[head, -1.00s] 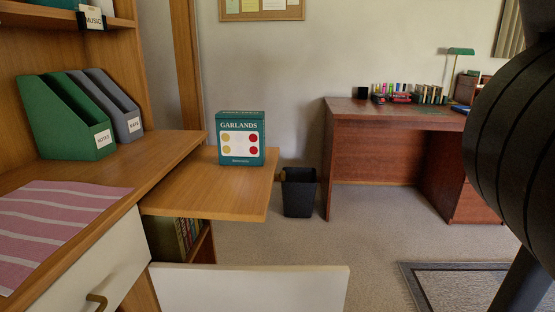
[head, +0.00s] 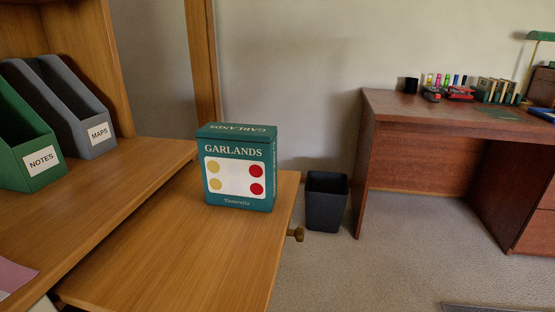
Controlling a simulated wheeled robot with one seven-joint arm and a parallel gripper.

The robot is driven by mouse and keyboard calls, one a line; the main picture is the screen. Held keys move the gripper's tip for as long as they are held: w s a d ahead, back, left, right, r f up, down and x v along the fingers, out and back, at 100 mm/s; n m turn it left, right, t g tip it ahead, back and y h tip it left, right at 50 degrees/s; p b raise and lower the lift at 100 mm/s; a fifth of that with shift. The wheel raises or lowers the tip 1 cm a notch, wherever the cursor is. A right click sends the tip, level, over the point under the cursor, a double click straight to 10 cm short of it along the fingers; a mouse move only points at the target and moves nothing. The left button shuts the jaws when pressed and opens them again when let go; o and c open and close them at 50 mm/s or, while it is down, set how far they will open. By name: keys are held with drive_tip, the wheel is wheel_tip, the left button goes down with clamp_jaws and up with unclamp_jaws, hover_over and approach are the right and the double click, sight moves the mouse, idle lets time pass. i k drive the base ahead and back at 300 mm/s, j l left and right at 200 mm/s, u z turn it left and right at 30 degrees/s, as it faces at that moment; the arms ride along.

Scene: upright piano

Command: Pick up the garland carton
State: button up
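The garland carton (head: 239,168) is a teal box marked "GARLANDS", with a white panel of yellow and red dots on its front. It stands upright on a wooden pull-out shelf (head: 190,265), near the shelf's far right end. Its top and front show, with a narrow strip of its right side. Nothing touches it apart from the shelf. My gripper is not in the head view.
Green (head: 28,150) and grey (head: 75,110) file holders stand on the wooden desk at left. A knob (head: 296,234) sticks out at the shelf's right edge. A black bin (head: 326,200) and a dark wooden desk (head: 410,150) stand beyond.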

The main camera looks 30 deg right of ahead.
sight(238, 165)
drive_tip(key=z, duration=0.5)
drive_tip(key=l+z, duration=0.1)
drive_tip(key=z, duration=1.4)
drive_tip(key=i+z, duration=0.1)
drive_tip(key=z, duration=0.4)
drive_tip(key=l+z, duration=0.1)
drive_tip(key=z, duration=0.9)
drive_tip(key=i+z, duration=0.1)
drive_tip(key=z, duration=0.4)
drive_tip(key=j, duration=0.25)
drive_tip(key=j+u, duration=0.1)
drive_tip(key=u, duration=0.75)
drive_tip(key=j+u, duration=0.1)
drive_tip(key=u, duration=0.35)
drive_tip(key=i+u, duration=0.1)
drive_tip(key=u, duration=0.35)
drive_tip(key=j+u, duration=0.1)
drive_tip(key=u, duration=0.35)
drive_tip(key=i+u, duration=0.1)
drive_tip(key=u, duration=0.75)
drive_tip(key=i, duration=0.05)
